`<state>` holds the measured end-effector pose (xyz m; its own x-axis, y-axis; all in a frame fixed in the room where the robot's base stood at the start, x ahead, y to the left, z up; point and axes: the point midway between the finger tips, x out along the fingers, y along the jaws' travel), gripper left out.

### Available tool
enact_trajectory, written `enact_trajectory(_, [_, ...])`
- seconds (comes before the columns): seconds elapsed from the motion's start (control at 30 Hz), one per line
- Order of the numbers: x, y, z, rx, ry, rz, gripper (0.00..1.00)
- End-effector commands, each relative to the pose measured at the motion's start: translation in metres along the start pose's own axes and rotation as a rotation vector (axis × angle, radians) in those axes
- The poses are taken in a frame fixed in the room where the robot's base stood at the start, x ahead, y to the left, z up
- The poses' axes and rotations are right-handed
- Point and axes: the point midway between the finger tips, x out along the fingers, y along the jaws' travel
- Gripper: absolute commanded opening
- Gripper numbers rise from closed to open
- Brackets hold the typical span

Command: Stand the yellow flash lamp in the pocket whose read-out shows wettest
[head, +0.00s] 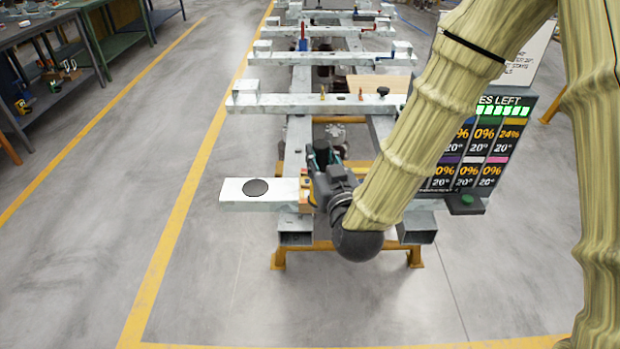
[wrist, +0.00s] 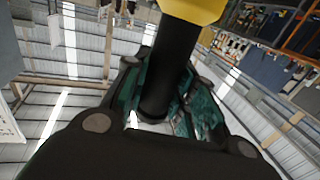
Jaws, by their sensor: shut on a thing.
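The yellow flash lamp shows in the wrist view, with a yellow head (wrist: 195,8) at the top edge and a black handle (wrist: 172,65). My gripper (wrist: 160,105) is shut on the black handle between its teal pads. In the head view my gripper (head: 322,160) is over the near end of the frame, and the lamp cannot be made out there. The read-out board (head: 485,150) stands to the right, its left part hidden by my arm. Of its visible cells, the orange-marked top right one shows 24%; the other legible ones show 0%. I cannot make out the pockets.
A black disc (head: 255,187) lies on the near left beam (head: 232,203). Grey crossbeams (head: 300,103) with small fittings run away behind. A green button (head: 467,199) sits on a box below the board. Workbenches (head: 60,60) line the left. The floor at left is clear.

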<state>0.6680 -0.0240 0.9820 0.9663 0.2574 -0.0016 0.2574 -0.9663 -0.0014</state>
Motion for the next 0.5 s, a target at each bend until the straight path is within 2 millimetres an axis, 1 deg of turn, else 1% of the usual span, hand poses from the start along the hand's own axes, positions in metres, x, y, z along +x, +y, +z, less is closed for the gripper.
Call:
enact_trajectory(0.03, [0.002,-0.001,-0.003,-0.001,0.005,-0.002,0.0])
enact_trajectory(0.17, [0.011,-0.001,-0.003,-0.001,0.004,-0.003,0.0])
enact_trajectory(0.5, [0.067,0.006,0.001,0.0,0.005,-0.001,0.0])
